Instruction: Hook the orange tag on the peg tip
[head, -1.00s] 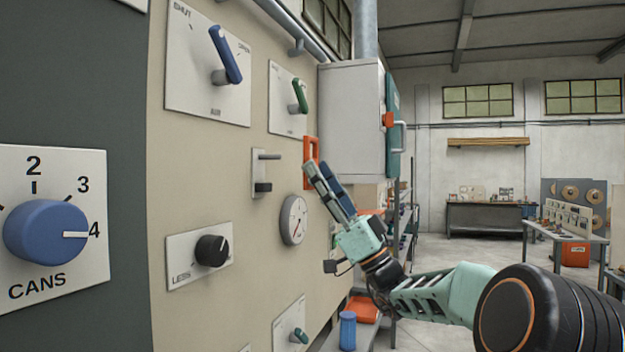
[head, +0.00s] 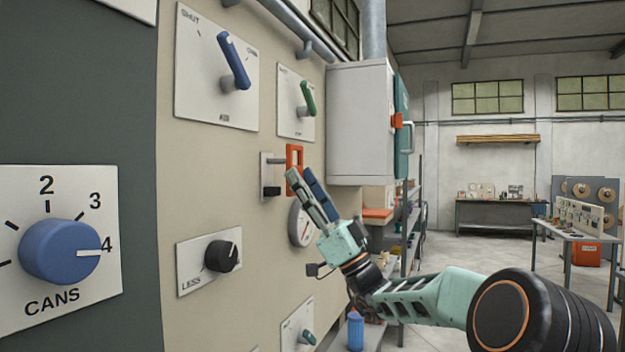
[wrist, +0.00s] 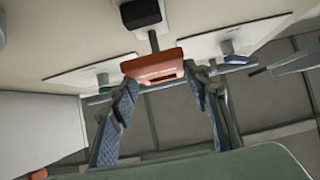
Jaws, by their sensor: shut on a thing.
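The orange tag (head: 295,158) is an upright rectangular frame with a window. My gripper (head: 299,178) is shut on its lower part. The grey peg (head: 276,161) sticks out from a small plate (head: 265,180) on the beige panel, above a black block (head: 271,192). In the head view the peg's tip meets the tag's near edge at window height; I cannot tell whether it is inside the window. In the wrist view the tag (wrist: 152,64) sits between the two fingertips of my gripper (wrist: 163,84), its window partly hidden.
The panel carries a blue lever (head: 235,62), a green lever (head: 308,98), a round gauge (head: 301,224) and a black knob (head: 221,254) around the peg. A grey cabinet (head: 357,120) stands out beyond it.

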